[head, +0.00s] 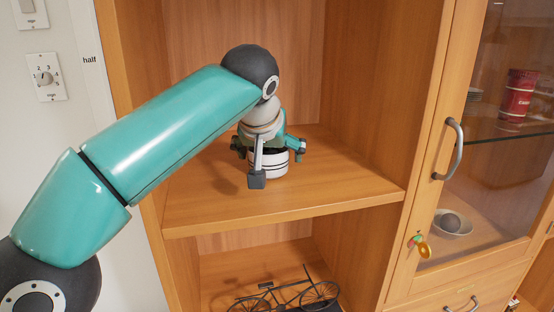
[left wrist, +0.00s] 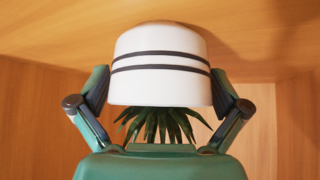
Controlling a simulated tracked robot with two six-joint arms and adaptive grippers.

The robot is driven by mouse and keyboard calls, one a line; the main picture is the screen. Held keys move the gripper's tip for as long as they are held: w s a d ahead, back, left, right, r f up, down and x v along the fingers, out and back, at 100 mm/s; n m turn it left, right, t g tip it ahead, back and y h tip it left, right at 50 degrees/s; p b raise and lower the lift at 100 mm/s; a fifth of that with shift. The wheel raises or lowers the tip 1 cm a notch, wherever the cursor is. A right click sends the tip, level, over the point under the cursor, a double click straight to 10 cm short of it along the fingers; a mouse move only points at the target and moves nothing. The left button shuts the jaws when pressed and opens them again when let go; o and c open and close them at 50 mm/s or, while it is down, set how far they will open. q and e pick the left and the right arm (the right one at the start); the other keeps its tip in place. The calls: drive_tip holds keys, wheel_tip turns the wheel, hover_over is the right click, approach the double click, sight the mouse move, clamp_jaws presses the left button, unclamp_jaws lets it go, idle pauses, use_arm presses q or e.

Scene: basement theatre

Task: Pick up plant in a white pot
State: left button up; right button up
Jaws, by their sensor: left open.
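The white pot (head: 275,168) with dark bands stands on the wooden shelf (head: 330,187) inside an open cabinet bay. My left gripper (head: 269,148) is above and around it, reaching down from above, and hides most of the plant. In the left wrist view the pot (left wrist: 160,72) appears upside down, with the green spiky leaves (left wrist: 160,124) below it. The open fingers of my left gripper (left wrist: 160,88) stand on either side of the pot, very close to its wall. I cannot tell whether they touch it. My right gripper is not in view.
The cabinet's side walls and back enclose the shelf. A glass door (head: 490,140) with a metal handle (head: 449,150) is at the right. A model bicycle (head: 290,293) stands on the shelf below. The shelf right of the pot is clear.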

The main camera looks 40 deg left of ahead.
use_arm(q)
drive_tip(key=c, duration=1.2)
drive_tip(key=shift+c, duration=0.7)
drive_tip(key=shift+r, duration=0.1)
